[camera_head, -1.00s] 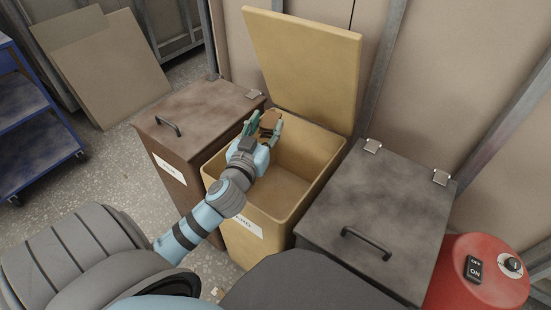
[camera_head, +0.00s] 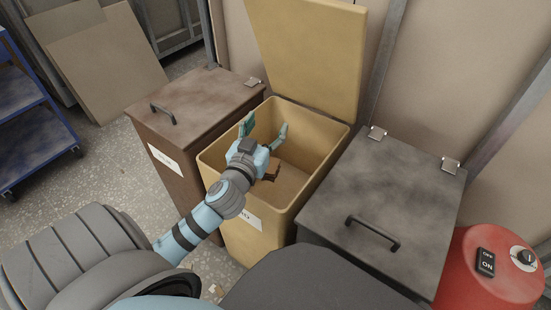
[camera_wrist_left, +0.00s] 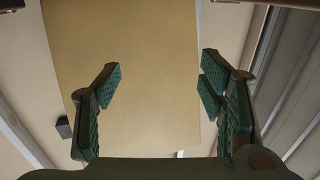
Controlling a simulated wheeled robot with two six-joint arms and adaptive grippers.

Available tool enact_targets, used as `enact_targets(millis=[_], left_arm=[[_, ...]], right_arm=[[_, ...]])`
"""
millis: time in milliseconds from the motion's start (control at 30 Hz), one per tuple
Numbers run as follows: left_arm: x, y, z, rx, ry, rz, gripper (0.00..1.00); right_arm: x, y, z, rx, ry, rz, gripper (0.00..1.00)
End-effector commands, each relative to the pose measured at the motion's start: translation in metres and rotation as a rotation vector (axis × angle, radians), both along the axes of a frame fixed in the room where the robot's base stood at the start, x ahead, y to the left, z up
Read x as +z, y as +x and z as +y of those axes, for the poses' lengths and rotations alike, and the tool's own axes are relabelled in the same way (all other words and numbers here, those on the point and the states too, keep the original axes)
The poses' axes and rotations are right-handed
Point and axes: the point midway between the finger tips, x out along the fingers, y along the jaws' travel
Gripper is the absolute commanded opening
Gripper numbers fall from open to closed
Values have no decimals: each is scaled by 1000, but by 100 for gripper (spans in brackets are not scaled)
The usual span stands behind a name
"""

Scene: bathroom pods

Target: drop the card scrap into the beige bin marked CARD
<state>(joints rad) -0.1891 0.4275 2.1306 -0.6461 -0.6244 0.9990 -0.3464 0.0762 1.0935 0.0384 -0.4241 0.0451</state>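The beige bin (camera_head: 325,178) stands open, its beige lid (camera_head: 305,55) swung up behind it. Its white front label (camera_head: 247,217) is partly hidden by my left arm. My left gripper (camera_head: 265,130) is over the bin opening with its fingers spread wide, and nothing is between them. In the left wrist view the gripper (camera_wrist_left: 160,82) is also open and empty, with the raised lid beyond. The card scrap, a small brown piece (camera_head: 271,173), shows inside the bin below the gripper, partly hidden by the hand. I cannot tell if it is falling or resting. My right gripper is out of view.
A closed brown bin (camera_head: 205,100) stands to the left and a closed dark grey bin (camera_head: 385,205) to the right. A red drum with a switch (camera_head: 485,265) is at lower right. A blue shelf cart (camera_head: 30,120) and leaning boards (camera_head: 105,65) are at left.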

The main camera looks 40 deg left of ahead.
Motion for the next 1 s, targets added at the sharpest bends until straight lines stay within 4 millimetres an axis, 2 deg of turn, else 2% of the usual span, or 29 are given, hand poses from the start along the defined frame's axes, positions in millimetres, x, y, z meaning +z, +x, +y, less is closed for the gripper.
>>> enact_targets(millis=[267, 367, 600, 700, 800, 1000], left_arm=[[3, 0, 0, 0, -1, -1, 64], [17, 1, 0, 0, 2, -6, 64], [77, 0, 0, -2, 3, -6, 64], [93, 0, 0, 0, 1, -4, 64], [100, 0, 0, 0, 1, -1, 64], [100, 0, 0, 0, 0, 1, 64]], right_arm=[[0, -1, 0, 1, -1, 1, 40], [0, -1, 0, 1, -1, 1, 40], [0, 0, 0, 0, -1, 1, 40], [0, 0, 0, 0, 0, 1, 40], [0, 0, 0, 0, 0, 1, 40], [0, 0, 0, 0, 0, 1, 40]])
